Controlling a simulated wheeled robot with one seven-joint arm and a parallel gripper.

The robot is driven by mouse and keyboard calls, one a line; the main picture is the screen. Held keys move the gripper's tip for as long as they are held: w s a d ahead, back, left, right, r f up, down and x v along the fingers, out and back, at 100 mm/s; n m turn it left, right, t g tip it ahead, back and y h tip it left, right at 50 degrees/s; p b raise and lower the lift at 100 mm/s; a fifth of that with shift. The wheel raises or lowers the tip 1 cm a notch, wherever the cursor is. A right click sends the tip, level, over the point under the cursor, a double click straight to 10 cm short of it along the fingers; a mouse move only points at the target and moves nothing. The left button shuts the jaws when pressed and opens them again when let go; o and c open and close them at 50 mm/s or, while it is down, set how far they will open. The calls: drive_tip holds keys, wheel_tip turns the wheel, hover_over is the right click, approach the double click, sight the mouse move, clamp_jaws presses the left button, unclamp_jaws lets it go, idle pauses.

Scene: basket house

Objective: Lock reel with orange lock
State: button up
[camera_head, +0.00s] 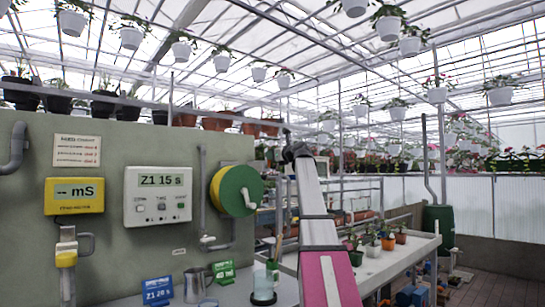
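The reel (238,191) is a round green disc with a yellow side, mounted on the grey-green wall panel left of my arm. A pale crank handle (248,199) sticks out from its face. A grey hose end with a pale nozzle (207,238) hangs at its lower left. I cannot make out an orange lock on or near the reel. My pink and white arm rises just right of the reel to a dark joint. My gripper does not show.
A yellow meter (74,196) and a white timer box (158,195) hang on the panel (110,250). Below stand a metal jug (195,285), a blue sign (157,291), a green sign (223,272) and a clear cup (264,285). Potted plants stand on a white bench (400,258) at right.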

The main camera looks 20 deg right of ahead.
drive_tip(key=shift+s+a+n, duration=0.1)
drive_tip(key=shift+a+n, duration=0.05)
drive_tip(key=shift+n, duration=0.15)
drive_tip(key=shift+c, duration=0.4)
drive_tip(key=shift+s+a+f+n+h, duration=0.3)
drive_tip(key=shift+a+f+n, duration=0.5)
drive_tip(key=shift+n, duration=1.95)
drive_tip(key=shift+s+a+f+n+h, duration=0.25)
drive_tip(key=shift+a+f+n, duration=0.6)
drive_tip(key=shift+n, duration=1.95)
drive_tip(key=shift+s+a+f+n+h, duration=0.15)
drive_tip(key=shift+s+a+f+n, duration=0.6)
drive_tip(key=shift+n, duration=2)
drive_tip(key=shift+w+d+f, duration=0.15)
drive_tip(key=shift+w+f, duration=0.1)
drive_tip(key=shift+w, duration=0.1)
drive_tip(key=o, duration=0.9)
